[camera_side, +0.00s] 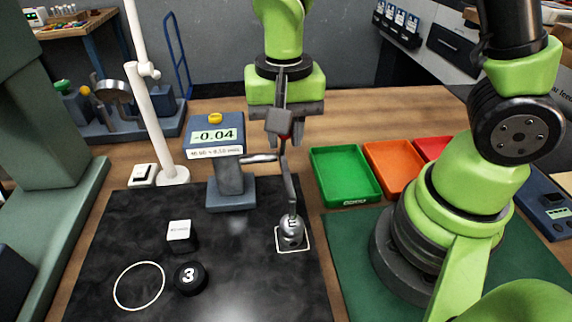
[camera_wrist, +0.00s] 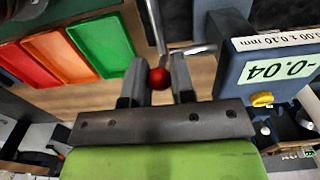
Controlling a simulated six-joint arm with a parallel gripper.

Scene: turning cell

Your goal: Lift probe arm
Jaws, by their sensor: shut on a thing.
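My gripper (camera_side: 284,130) is shut on the red knob of the probe arm, above the gauge stand's right side. In the wrist view the red knob (camera_wrist: 159,77) sits between the two fingers of my gripper (camera_wrist: 158,80). The thin grey probe arm (camera_side: 290,185) runs down from my gripper to a grey round part (camera_side: 291,232) in a white square outline. I cannot tell whether its tip touches the part. The blue gauge (camera_side: 214,135) reads -0.04; it also shows in the wrist view (camera_wrist: 275,60).
Green (camera_side: 345,173), orange (camera_side: 392,167) and red (camera_side: 432,148) trays stand to the right. A white-topped block (camera_side: 180,236) and a black puck marked 3 (camera_side: 190,277) are on the dark mat, near an empty white circle. A white post (camera_side: 148,115) rises left of the gauge.

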